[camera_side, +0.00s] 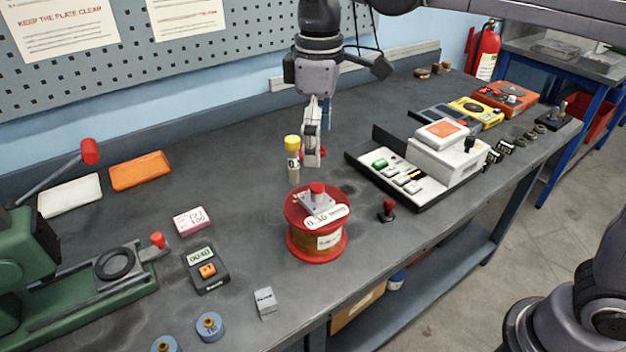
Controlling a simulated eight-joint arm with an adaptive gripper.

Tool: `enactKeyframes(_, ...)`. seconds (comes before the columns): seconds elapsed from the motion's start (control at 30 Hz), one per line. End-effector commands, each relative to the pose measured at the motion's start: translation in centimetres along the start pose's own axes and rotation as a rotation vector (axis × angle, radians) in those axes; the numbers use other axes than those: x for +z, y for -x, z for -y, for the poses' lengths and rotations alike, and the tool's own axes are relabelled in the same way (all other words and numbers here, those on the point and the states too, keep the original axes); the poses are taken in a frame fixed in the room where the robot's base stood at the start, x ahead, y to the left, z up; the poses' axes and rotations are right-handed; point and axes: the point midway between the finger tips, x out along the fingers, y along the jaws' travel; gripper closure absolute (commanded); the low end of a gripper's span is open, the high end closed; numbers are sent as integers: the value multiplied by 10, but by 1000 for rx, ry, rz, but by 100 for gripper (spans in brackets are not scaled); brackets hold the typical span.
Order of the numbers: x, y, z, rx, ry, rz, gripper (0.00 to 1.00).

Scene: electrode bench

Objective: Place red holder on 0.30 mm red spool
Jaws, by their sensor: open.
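A red spool (302,246) wound with copper-coloured wire stands upright on the bench, with a white "0.30" label on its top. A grey block with a red knob (317,189), which looks like the red holder, sits on top of the spool, behind the label. My gripper (313,160) points down above and behind the spool, apart from the block. It is open and I see nothing held in it. Its far finger is partly hidden.
A yellow-capped vial (293,163) stands just left of my gripper. A small red-topped knob (388,209) is right of the spool. A black tray with a white device (448,159) lies further right. A digital meter (206,272) and green machine (30,255) are left.

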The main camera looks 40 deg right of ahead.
Motion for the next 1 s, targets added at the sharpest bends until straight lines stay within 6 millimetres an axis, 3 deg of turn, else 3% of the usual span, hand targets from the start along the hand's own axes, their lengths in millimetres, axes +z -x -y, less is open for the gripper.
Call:
enactKeyframes(0.23,9,8,-5,8,-31,-20,11)
enactKeyframes(0.43,54,-5,-24,55,-189,-135,11)
enactKeyframes(0.8,155,-65,-44,169,-553,-409,11)
enactKeyframes(1.0,194,-101,-46,219,-698,-530,11)
